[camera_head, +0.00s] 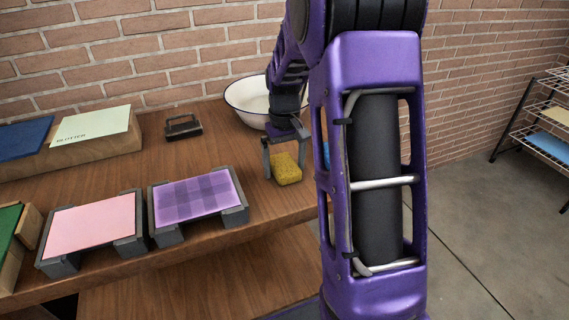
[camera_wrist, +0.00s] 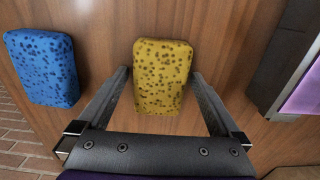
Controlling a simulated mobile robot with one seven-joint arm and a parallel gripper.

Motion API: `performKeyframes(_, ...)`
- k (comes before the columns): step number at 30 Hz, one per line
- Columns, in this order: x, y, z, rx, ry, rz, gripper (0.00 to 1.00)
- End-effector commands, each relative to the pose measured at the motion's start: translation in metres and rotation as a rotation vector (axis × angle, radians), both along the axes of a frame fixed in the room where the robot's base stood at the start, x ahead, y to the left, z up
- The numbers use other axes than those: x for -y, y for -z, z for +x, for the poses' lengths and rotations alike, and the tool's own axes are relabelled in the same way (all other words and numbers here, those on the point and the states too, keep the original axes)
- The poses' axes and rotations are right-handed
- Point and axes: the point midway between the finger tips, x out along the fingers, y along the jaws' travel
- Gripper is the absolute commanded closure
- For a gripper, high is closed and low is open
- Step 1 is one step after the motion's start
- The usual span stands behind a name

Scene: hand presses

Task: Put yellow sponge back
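The yellow sponge (camera_head: 287,170) lies on the wooden table near its right front part, beneath my gripper (camera_head: 284,152). In the wrist view the yellow sponge (camera_wrist: 162,78) sits between the two fingertips of my gripper (camera_wrist: 160,75), with a narrow gap on each side. My gripper is open and the sponge is not clamped. A speckled blue sponge (camera_wrist: 42,67) lies to the left in the wrist view. In the head view only a sliver of the blue sponge (camera_head: 326,154) shows, mostly hidden behind my arm.
A white enamel bowl (camera_head: 246,98) stands behind my gripper. A purple checked sheet (camera_head: 192,198) and a pink sheet (camera_head: 90,225) lie on dark-ended stands at the front. A wooden block marked BLOTTER (camera_head: 92,125) and a small dark frame (camera_head: 183,127) are farther back. A wire rack (camera_head: 540,120) stands far right.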

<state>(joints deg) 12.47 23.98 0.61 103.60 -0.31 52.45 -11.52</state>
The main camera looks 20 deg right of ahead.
Motion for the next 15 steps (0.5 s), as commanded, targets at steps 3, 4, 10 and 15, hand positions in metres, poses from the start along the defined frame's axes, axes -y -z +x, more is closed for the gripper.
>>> performKeyframes(3,0.0,0.0,0.0,0.0,0.0,0.0,0.0)
performKeyframes(4,0.0,-0.001,0.0,0.0,0.0,0.0,0.0)
performKeyframes(10,0.0,-0.024,0.001,0.004,0.0,-0.001,0.0)
performKeyframes(15,0.0,-0.061,0.001,0.005,0.0,-0.001,0.0)
